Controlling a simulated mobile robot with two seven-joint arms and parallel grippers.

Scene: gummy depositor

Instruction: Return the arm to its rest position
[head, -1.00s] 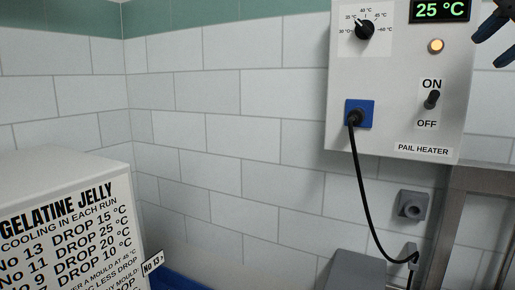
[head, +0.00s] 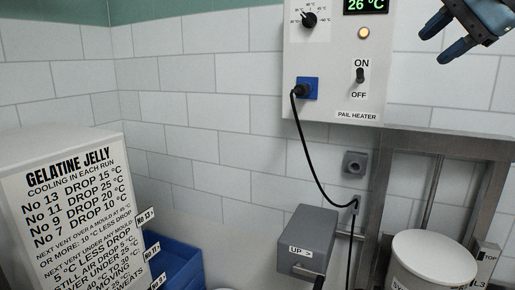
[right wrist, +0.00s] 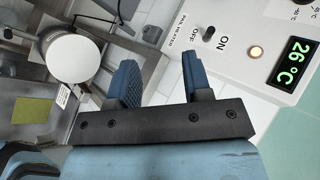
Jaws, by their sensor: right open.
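My right gripper (head: 440,38) is at the top right of the head view, right of the pail heater box (head: 325,105). Its two blue fingers are apart with nothing between them. In the right wrist view the open fingers (right wrist: 158,65) show in front of the wall, with the heater box beside them. The heater has a dial (head: 309,20), a black toggle switch (head: 360,75) between ON and OFF, a lit amber lamp (head: 363,33) and a green display (head: 366,5) reading 26 °C. My gripper is apart from the switch. My left gripper is not in view.
A steel frame (head: 445,145) and a white-lidded pail (head: 433,258) stand at the lower right. A grey box marked UP (head: 307,240) is left of them. A black cable (head: 325,188) hangs from the heater. A gelatine jelly sign (head: 75,200) and blue bin (head: 180,265) are left.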

